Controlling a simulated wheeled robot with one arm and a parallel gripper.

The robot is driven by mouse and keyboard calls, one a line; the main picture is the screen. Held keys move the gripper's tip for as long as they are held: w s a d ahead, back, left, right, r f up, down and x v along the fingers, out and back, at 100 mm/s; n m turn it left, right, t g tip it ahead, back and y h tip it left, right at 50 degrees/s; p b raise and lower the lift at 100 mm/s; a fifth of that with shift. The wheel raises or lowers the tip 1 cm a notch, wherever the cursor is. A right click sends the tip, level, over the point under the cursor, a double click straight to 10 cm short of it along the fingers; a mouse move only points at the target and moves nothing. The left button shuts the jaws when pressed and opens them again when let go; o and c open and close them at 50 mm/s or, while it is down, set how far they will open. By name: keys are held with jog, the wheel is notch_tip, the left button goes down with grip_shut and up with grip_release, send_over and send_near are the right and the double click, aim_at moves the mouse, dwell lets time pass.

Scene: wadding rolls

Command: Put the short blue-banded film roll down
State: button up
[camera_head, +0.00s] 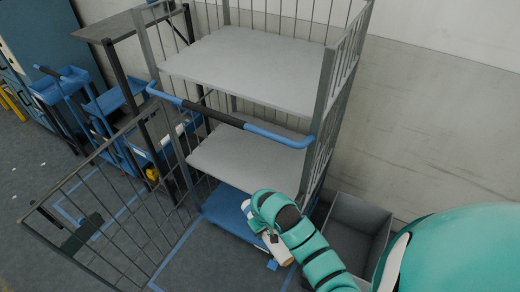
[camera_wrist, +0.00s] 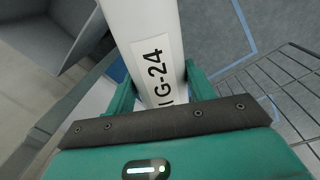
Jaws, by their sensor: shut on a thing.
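A white roll (camera_wrist: 140,25) with a label reading "G-24" fills the middle of the wrist view. My gripper (camera_wrist: 160,92) is shut on it, with a teal finger on each side. No blue band shows on the part in sight, and the roll's far end is cut off by the frame. In the head view, a pale part of the roll (camera_head: 284,252) shows beside my teal arm, low in front of the trolley's blue base (camera_head: 225,208). My arm hides much of the gripper there. I cannot tell whether the roll touches anything below.
The cage trolley has grey upper (camera_head: 250,68) and middle (camera_head: 240,158) shelves, both bare, and a blue handle bar (camera_head: 275,137). Its mesh gate (camera_head: 100,215) is swung open to the left. A grey open bin (camera_head: 357,215) stands right of it, near the wall. Blue carts (camera_head: 75,100) stand far left.

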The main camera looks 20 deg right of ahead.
jog(key=r+n, duration=0.2)
jog(key=n, duration=0.1)
jog(key=shift+w+r, duration=0.15)
jog(key=shift+w, duration=0.05)
jog(key=shift+d+r+n+t, duration=0.2)
jog(key=shift+d+n+t, duration=0.2)
jog(key=shift+n, duration=0.4)
jog(key=shift+s+n, duration=0.1)
jog(key=shift+n, duration=0.5)
